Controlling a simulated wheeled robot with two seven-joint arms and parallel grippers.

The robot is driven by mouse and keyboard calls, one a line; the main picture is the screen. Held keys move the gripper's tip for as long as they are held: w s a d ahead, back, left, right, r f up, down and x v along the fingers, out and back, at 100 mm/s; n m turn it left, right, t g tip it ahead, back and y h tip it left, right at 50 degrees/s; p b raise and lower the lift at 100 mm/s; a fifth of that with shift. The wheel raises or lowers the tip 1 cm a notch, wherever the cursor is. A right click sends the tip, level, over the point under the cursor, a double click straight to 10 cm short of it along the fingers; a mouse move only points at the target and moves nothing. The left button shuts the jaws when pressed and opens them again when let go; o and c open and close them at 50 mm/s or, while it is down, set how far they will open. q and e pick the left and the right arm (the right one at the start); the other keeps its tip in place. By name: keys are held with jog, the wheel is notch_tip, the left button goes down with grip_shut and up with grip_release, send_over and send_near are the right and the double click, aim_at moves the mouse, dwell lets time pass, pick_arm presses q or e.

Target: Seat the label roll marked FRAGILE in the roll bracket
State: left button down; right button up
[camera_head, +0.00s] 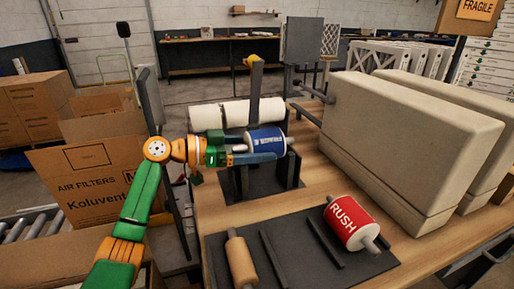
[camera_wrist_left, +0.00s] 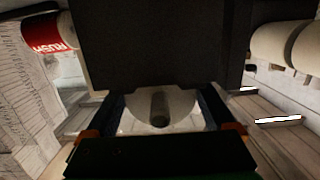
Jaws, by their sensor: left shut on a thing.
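A blue label roll (camera_head: 265,138) with white lettering too small to read is at the roll bracket (camera_head: 264,183), a dark stand with upright arms. My left gripper (camera_head: 246,151) comes in from the left and is shut on this roll, which lies about level. I cannot tell whether the roll's core touches the bracket or hangs just above it. In the left wrist view, the pale roll end (camera_wrist_left: 160,108) with its dark core sits between the fingers, and a dark plate hides much above it. My right gripper is not in view.
A red roll marked RUSH (camera_head: 350,222) and a brown roll (camera_head: 240,261) lie on a dark rack (camera_head: 286,248) in front. White rolls (camera_head: 207,117) lie behind the bracket. Large beige filters (camera_head: 391,130) stand to the right. Cardboard boxes (camera_head: 88,175) are at the left.

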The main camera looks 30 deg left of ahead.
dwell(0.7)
pick_arm(q)
jog(key=shift+f+b, duration=2.15)
jog(key=shift+b, duration=0.1)
grip_release()
jog(key=shift+s, duration=0.1)
jog(key=shift+s+a+f, duration=0.1)
jog(key=shift+s+a, duration=0.1)
jog(key=b+v, duration=0.2)
jog(key=v, duration=0.4)
jog(key=shift+a, duration=0.1)
jog(key=shift+s+r, duration=0.15)
jog(key=shift+r, duration=0.1)
